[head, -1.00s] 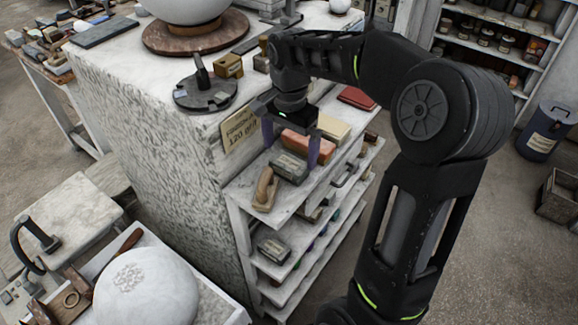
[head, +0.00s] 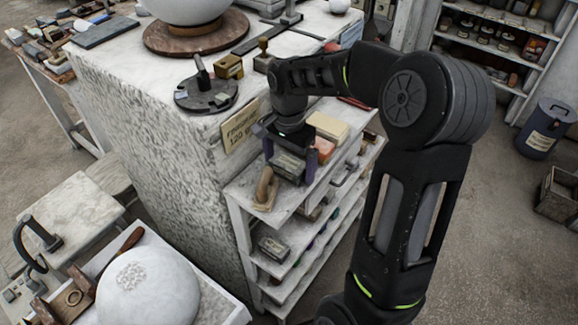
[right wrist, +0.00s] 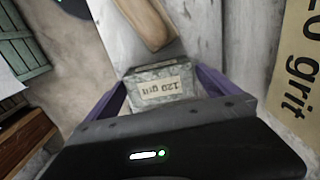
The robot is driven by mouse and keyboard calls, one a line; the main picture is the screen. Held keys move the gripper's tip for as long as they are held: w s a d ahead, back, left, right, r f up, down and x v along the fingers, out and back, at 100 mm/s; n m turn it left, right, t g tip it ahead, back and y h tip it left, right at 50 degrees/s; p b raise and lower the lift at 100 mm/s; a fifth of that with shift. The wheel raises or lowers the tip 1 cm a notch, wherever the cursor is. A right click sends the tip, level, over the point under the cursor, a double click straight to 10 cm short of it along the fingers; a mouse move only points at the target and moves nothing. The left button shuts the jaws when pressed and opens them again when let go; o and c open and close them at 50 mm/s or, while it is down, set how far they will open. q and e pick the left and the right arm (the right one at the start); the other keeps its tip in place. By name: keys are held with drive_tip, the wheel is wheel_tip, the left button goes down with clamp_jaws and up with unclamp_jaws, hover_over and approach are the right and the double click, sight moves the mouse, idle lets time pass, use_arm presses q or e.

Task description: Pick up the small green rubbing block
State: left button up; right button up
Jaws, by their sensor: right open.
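The small green rubbing block (head: 288,167), grey-green with a pale label, lies on the top shelf of the side rack. In the right wrist view its label reads "120 grit" (right wrist: 160,90). My right gripper (head: 290,160) is open over it, purple fingers on either side of the block. The right wrist view also shows the fingers flanking the block (right wrist: 161,95). I cannot tell whether they touch it. The gripper's body hides the block's far part in the head view. My left gripper is not in view.
A wooden-handled tool (head: 265,190) lies close left of the block. An orange block (head: 325,148) and a cream block (head: 328,127) lie behind it to the right. A "120 grit" sign (head: 240,127) stands at the plaster-covered pedestal. Another greenish block (head: 272,246) sits on a lower shelf.

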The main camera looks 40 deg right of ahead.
sight(289, 162)
drive_tip(key=shift+c, duration=0.2)
drive_tip(key=c, duration=1.7)
drive_tip(key=shift+r, duration=0.2)
wheel_tip(289, 162, up, 10)
drive_tip(key=shift+f+b, duration=0.1)
drive_tip(key=shift+b, duration=0.45)
drive_tip(key=o, duration=1.2)
drive_tip(key=c, duration=1.4)
